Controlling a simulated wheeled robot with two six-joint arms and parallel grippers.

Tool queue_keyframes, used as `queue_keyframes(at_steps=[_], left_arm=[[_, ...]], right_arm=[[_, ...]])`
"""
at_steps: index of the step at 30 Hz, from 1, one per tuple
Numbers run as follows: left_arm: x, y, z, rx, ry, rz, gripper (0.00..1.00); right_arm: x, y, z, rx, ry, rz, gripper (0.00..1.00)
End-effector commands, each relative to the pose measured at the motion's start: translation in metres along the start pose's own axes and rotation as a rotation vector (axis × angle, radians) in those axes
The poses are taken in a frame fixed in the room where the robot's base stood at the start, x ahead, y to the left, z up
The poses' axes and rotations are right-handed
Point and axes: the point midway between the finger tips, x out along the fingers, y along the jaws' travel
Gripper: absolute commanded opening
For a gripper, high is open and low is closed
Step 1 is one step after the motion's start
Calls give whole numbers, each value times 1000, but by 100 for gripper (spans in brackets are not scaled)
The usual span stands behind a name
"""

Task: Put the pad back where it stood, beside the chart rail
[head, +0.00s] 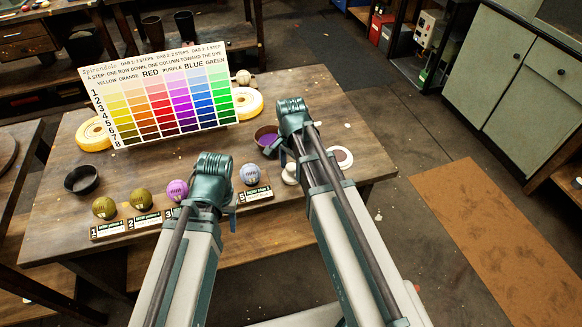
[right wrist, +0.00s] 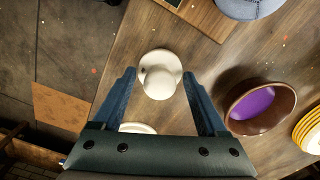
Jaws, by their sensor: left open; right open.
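The pad appears to be the white knobbed piece (head: 290,173) near the table's right side; it also shows in the right wrist view (right wrist: 160,80). My right gripper (right wrist: 159,74) is open, its two fingers on either side of the pad with gaps; I cannot tell its height above it. My left gripper (head: 231,205) is over the front of the table, its fingers mostly hidden by my arm. The colour chart (head: 160,97) stands tilted at the back between yellow rolls (head: 95,134). I cannot make out a separate rail.
A brown bowl of purple dye (head: 267,138) and a white dish (head: 340,156) are near the pad. Labelled balls, including an olive one (head: 104,208), a purple one (head: 177,190) and a blue-grey one (head: 250,175), line the front. A black bowl (head: 82,180) stands left.

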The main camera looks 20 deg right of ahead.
Motion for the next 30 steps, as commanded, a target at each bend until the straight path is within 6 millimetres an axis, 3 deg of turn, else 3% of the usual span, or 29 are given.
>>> queue_keyframes(at_steps=[11,30], left_arm=[[-18,-2,1,0,0,0,50],[-110,-10,6,0,0,0,50]], right_arm=[[-19,0,0,0,0,0,75],[-110,0,0,0,0,0,75]])
